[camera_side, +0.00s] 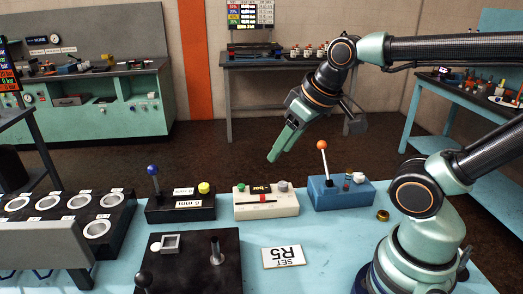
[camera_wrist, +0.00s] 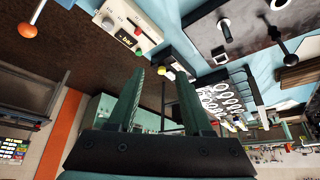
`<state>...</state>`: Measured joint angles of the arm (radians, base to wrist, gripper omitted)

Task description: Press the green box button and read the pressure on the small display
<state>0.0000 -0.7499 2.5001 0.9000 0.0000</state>
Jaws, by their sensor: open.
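A cream box (camera_side: 266,207) stands on the light blue table in the middle of the side view. In the wrist view the box (camera_wrist: 112,14) is at the top, with the green button (camera_wrist: 138,31) and the display (camera_wrist: 126,42). I cannot make out a pressure figure. My gripper (camera_side: 281,157) is open and empty, above and behind the box, apart from it; its two fingers (camera_wrist: 159,78) point toward the table side.
A black box (camera_side: 182,210) with a blue-ball lever and yellow button stands left. A blue box (camera_side: 338,197) with an orange-ball lever (camera_side: 321,145) stands close right. A brass ring (camera_side: 382,215), a "SET R5" card (camera_side: 284,256) and a black lever panel (camera_side: 190,265) lie nearer.

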